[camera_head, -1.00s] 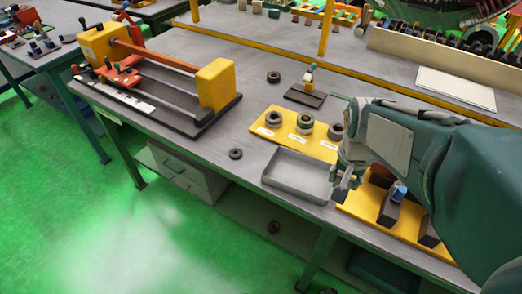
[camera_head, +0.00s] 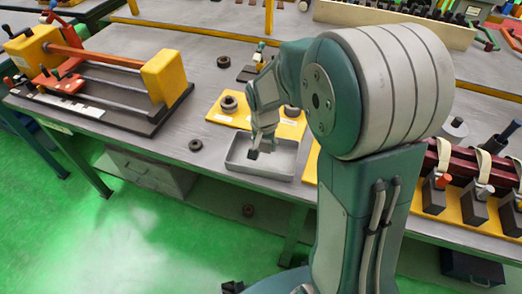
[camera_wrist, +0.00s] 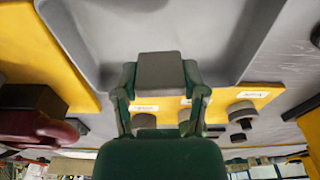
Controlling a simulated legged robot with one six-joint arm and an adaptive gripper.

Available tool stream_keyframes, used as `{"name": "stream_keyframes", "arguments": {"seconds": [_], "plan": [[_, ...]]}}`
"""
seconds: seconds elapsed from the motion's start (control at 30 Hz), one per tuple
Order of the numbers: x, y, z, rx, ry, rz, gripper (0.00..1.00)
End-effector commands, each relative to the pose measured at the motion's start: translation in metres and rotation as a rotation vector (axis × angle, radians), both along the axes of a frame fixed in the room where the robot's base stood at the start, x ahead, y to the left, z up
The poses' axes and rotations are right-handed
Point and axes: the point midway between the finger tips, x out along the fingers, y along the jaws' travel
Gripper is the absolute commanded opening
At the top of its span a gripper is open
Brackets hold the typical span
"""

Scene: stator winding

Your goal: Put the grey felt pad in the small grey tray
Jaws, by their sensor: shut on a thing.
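The grey felt pad (camera_wrist: 160,70) is held between the fingers of my gripper (camera_wrist: 158,82) in the wrist view. In the head view it shows only as a small dark piece (camera_head: 253,155) at the fingertips. My gripper (camera_head: 256,148) points down over the small grey tray (camera_head: 280,166), near its left-middle part. The tray's floor (camera_wrist: 225,28) lies behind the pad in the wrist view. I cannot tell whether the pad touches the floor. My arm hides part of the area right of the tray.
A yellow board (camera_head: 291,130) with grey rings lies just behind the tray. A loose dark ring (camera_head: 195,145) lies left of it. A winding machine (camera_head: 110,75) stands at the left. Another yellow board with dark blocks (camera_head: 435,195) is at the right. The tray is near the table's front edge.

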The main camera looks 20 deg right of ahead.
Motion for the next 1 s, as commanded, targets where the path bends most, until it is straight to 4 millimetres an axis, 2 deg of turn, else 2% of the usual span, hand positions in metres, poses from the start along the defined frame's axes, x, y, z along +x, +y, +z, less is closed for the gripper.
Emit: {"name": "stream_keyframes", "arguments": {"seconds": [0.17,0.3,0.4,0.7,0.73,0.77,0.8,1.0], "plan": [[0.007,0.006,-0.010,-0.003,0.002,0.000,0.37],[0.007,0.008,-0.032,-0.005,0.004,0.000,0.37],[0.008,0.008,-0.041,-0.005,0.001,-0.001,0.37],[0.008,0.005,-0.043,-0.002,0.000,0.000,0.37],[0.008,0.005,-0.042,-0.002,0.000,0.000,0.69],[0.008,0.005,-0.042,-0.003,-0.001,0.000,0.82],[0.008,0.005,-0.042,-0.003,-0.001,0.000,0.90],[0.008,0.007,-0.042,-0.004,0.000,0.000,0.90]]}}
